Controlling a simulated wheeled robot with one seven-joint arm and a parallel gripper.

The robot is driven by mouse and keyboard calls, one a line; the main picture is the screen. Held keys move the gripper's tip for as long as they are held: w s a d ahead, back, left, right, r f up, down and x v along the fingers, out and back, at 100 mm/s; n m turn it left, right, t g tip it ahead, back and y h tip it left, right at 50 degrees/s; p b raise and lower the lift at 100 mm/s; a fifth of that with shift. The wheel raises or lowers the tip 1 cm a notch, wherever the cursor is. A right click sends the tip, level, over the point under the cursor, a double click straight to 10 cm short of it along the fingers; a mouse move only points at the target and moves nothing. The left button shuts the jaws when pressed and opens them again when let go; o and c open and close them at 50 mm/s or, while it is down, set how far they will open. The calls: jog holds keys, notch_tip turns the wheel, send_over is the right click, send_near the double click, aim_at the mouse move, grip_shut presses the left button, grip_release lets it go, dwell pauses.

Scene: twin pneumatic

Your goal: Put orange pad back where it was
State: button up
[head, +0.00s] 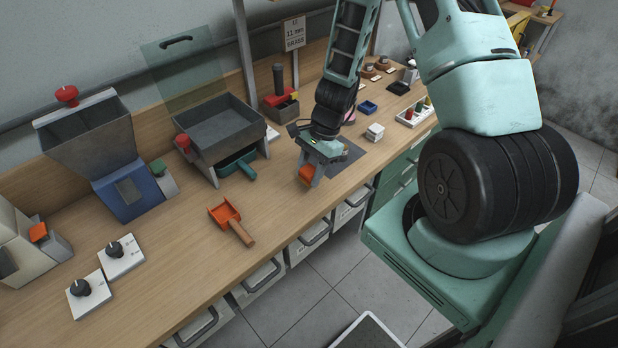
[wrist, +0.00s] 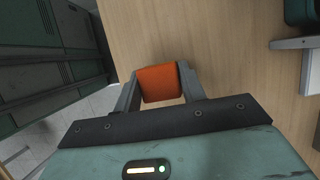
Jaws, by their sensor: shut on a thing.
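The orange pad (wrist: 160,83) is between the two fingers of my gripper (wrist: 160,90) in the wrist view, with the wooden bench top beyond it. In the head view the orange pad (head: 306,174) shows at the end of my gripper (head: 311,172), over the bench near its front edge. My gripper is shut on the pad. I cannot tell whether the pad touches the bench. A dark grey mat (head: 343,157) lies on the bench just right of my gripper, partly hidden by it.
An orange scoop (head: 226,213) with a wooden handle lies left of my gripper. A grey tray on a stand (head: 222,126) and a teal scoop (head: 240,163) are behind. A small white cube (head: 375,132) and a blue tray (head: 368,107) stand to the right. Bare bench (head: 185,250) lies front left.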

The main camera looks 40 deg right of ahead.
aim_at(310, 179)
jog(key=shift+f, duration=1.45)
jog(key=shift+f, duration=0.1)
jog(key=o, duration=0.9)
